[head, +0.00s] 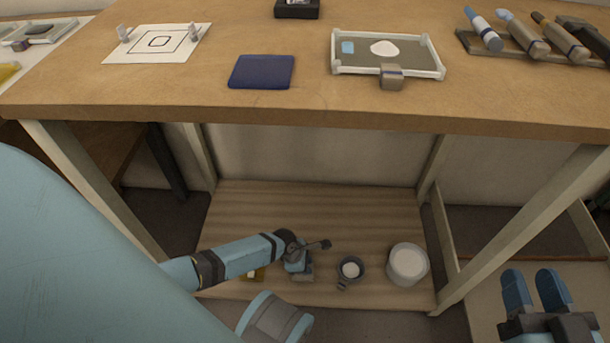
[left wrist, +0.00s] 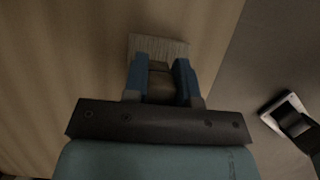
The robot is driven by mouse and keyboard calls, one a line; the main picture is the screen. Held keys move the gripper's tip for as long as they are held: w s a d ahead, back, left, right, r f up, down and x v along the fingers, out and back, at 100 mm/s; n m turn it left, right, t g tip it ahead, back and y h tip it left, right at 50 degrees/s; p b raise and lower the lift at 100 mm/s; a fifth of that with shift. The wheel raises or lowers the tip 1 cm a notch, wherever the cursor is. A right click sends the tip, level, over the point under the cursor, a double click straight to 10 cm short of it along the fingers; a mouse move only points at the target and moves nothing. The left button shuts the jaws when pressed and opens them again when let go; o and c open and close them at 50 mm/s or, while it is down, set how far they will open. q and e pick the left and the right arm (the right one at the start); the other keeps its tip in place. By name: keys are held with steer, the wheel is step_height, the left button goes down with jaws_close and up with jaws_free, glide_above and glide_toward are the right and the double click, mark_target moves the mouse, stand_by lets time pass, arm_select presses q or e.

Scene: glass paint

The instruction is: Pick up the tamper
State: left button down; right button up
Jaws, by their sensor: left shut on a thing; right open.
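My left gripper (head: 298,262) reaches down to the lower wooden shelf under the table. It is shut on the tamper (head: 303,278), which has a pale flat base. In the left wrist view the blue fingers of my left gripper (left wrist: 160,80) close on the tamper's brownish handle, and the pale ribbed base of the tamper (left wrist: 158,46) shows beyond the fingertips. I cannot tell whether the base touches the shelf. My right gripper (head: 535,290) is open and empty at the lower right, away from the shelf.
On the shelf (head: 320,205), a small dark cup of white powder (head: 350,268) and a white tub (head: 407,264) stand right of the tamper. A yellow item (head: 254,274) is partly hidden by my left arm. The tabletop (head: 200,95) overhangs the shelf; table legs flank it.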

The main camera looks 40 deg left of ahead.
arm_select(q)
step_height(320, 180, up, 5)
steer(key=p, duration=0.2)
steer(key=shift+p, duration=0.4)
step_height(320, 180, up, 3)
steer(key=shift+p, duration=0.9)
step_height(320, 180, up, 10)
steer(key=p, duration=0.5)
arm_select(e)
step_height(320, 180, up, 9)
steer(key=s+m+t, duration=0.2)
steer(key=m, duration=0.1)
steer(key=shift+s+a+m+t, duration=0.2)
steer(key=shift+s+m+t, duration=0.1)
steer(key=shift+t, duration=0.1)
